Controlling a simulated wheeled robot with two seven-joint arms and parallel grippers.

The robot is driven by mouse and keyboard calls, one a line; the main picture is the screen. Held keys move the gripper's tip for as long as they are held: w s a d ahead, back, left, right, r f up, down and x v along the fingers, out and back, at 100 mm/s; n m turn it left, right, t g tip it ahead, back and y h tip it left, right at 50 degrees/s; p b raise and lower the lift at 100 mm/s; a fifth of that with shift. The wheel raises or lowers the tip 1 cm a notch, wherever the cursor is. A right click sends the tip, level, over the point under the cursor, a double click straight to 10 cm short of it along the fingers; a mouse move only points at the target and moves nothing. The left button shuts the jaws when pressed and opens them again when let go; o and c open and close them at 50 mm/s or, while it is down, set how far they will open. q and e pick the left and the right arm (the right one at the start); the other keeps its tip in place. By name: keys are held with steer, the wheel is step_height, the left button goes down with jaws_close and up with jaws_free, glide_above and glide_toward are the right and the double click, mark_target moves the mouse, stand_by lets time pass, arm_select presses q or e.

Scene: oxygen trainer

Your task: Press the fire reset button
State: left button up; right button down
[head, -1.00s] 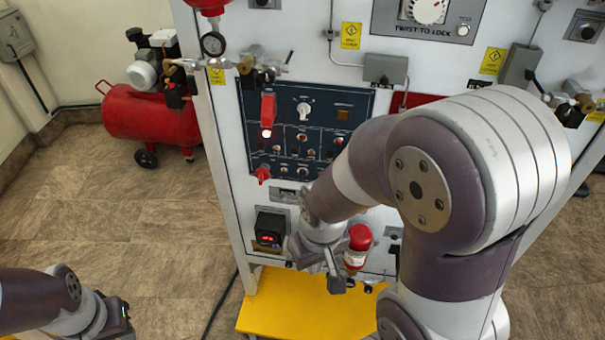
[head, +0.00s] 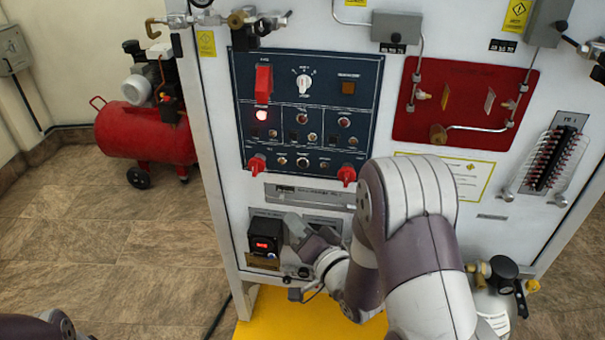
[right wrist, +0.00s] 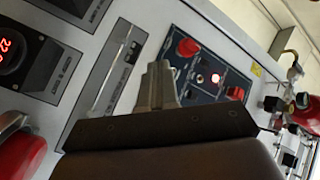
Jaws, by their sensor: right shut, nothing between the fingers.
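The dark blue control panel (head: 330,90) is on the front of the white cabinet. The labels are too small to read, so I cannot tell which is the fire reset button. My right gripper (head: 292,226) is shut and empty below the panel, beside the black display box (head: 266,236). In the right wrist view its fingers (right wrist: 160,72) point toward the panel, apart from it. My left gripper is out of view.
Red handles (head: 257,163) and (head: 346,175) stick out at the panel's lower edge. A red plate with pipes (head: 465,85) is to the right. A gas cylinder (head: 492,300) stands lower right. A red compressor tank (head: 145,133) sits on the floor at left.

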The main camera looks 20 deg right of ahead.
mark_target(303, 164)
steer(key=r+t, duration=0.1)
steer(key=r+m, duration=0.1)
steer(key=r, duration=0.1)
steer(key=r+t, duration=0.1)
steer(key=r, duration=0.1)
steer(key=shift+s+a+r+m+t+y, duration=0.1)
steer(key=shift+s+a+m+t+y, duration=0.2)
steer(key=shift+y, duration=0.1)
steer(key=shift+w+d+b, duration=0.15)
steer(key=shift+w+d, duration=0.7)
steer(key=shift+w, duration=0.4)
steer(key=shift+w+d+b, duration=0.1)
steer(key=shift+w+d, duration=0.75)
steer(key=shift+w, duration=0.35)
steer(key=shift+w+d+b, duration=0.15)
steer(key=shift+w+d, duration=0.7)
steer(key=shift+w, duration=0.4)
steer(key=shift+w+d, duration=0.2)
steer(key=shift+w, duration=0.15)
steer(key=shift+w+d, duration=0.2)
steer(key=shift+w, duration=0.1)
steer(key=shift+s, duration=0.1)
steer(key=shift+s+a, duration=0.45)
steer(key=shift+s, duration=0.1)
